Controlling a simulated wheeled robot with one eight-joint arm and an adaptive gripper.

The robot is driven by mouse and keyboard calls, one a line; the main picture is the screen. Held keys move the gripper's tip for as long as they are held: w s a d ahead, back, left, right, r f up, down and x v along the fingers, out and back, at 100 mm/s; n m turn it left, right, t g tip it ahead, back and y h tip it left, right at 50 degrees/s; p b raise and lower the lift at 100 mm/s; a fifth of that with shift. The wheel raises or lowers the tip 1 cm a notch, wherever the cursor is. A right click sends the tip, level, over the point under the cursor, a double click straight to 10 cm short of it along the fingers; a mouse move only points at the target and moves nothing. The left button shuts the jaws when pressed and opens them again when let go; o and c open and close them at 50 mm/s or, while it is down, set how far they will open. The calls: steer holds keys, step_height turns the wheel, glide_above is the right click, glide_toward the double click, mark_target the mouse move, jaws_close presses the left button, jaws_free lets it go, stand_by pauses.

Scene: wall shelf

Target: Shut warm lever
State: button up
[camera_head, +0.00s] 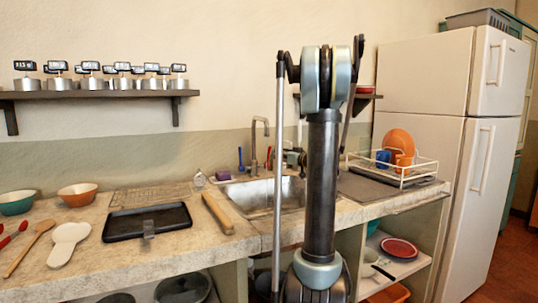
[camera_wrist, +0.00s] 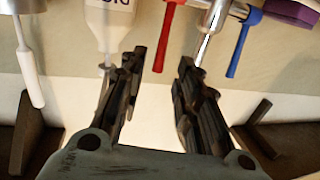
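The faucet (camera_head: 264,132) stands behind the sink, with a red lever (camera_head: 270,153) on its right and a blue lever (camera_head: 240,156) on its left. In the wrist view, the red lever (camera_wrist: 164,38) hangs from a crossbar and its end appears between my fingertips. The blue lever (camera_wrist: 241,46) and the metal spout (camera_wrist: 213,15) lie to its right. My gripper (camera_wrist: 160,62) is open, with its two dark fingers apart; I cannot tell whether either touches the red lever. In the head view, my arm partly hides the gripper.
A white bottle (camera_wrist: 108,22) is close to the left finger in the wrist view. A purple sponge (camera_head: 223,175) lies left of the faucet. The sink (camera_head: 254,194) is below; a white dish rack (camera_head: 420,172) stands at right. A shelf (camera_head: 105,95) hangs at upper left.

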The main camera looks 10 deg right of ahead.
mark_target(269, 151)
steer(key=x, duration=0.8)
steer(key=shift+w+a, duration=0.1)
steer(key=shift+w, duration=0.1)
jaws_close()
